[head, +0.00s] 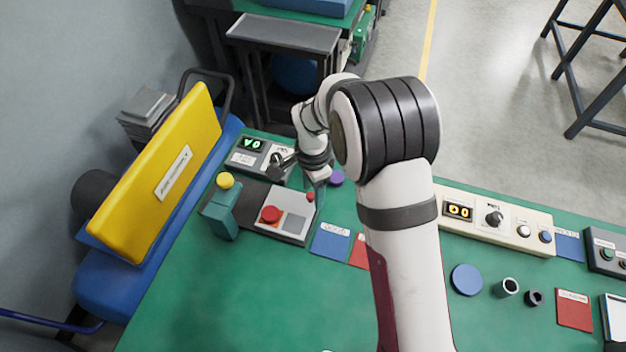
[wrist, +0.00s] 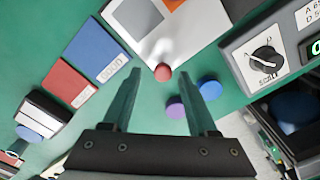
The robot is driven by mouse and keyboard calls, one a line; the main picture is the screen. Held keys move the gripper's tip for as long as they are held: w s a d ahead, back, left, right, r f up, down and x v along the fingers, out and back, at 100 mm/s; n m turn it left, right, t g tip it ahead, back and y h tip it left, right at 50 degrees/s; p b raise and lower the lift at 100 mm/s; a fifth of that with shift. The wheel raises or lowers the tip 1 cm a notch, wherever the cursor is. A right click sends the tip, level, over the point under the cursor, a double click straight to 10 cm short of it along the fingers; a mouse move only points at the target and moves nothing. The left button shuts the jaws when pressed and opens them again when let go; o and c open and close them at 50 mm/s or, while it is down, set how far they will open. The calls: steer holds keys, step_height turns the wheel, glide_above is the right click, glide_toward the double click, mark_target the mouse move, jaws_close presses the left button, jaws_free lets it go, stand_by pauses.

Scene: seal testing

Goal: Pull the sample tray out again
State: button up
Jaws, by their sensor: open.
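The sample tray appears to be the pale plate (head: 283,212) with a grey square and a large red round piece on it, beside a teal post with a yellow knob (head: 225,181). A small red knob (head: 310,196) stands at the plate's right end. In the wrist view the plate (wrist: 150,48) comes in from the top, with its red knob (wrist: 163,72) at the near edge. My gripper (wrist: 171,82) is open, its two fingers on either side of the knob in the picture; I cannot tell if they touch it. In the head view my gripper (head: 319,186) is partly hidden by my wrist.
A dial panel (head: 262,158) with a green display stands behind the plate; its dial (wrist: 265,62) shows at right in the wrist view. A purple disc (wrist: 175,107) and a blue disc (wrist: 208,88) lie near the right finger. Blue (head: 330,241) and red pads lie in front.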

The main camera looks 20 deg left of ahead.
step_height(320, 180, up, 16)
steer(key=shift+f, duration=0.25)
steer(key=s+d+r+n, duration=0.1)
steer(key=s+d+r, duration=0.15)
steer(key=d, duration=0.35)
steer(key=s+d+r, duration=0.2)
steer(key=s+d, duration=0.2)
steer(key=d, duration=0.1)
steer(key=s+d+f+n+y, duration=0.1)
steer(key=s+d, duration=0.3)
steer(key=s, duration=0.4)
steer(key=s+d+f+n, duration=0.1)
steer(key=s+d, duration=0.4)
steer(key=s, duration=0.4)
steer(key=shift+f+y, duration=0.2)
steer(key=shift+y, duration=0.2)
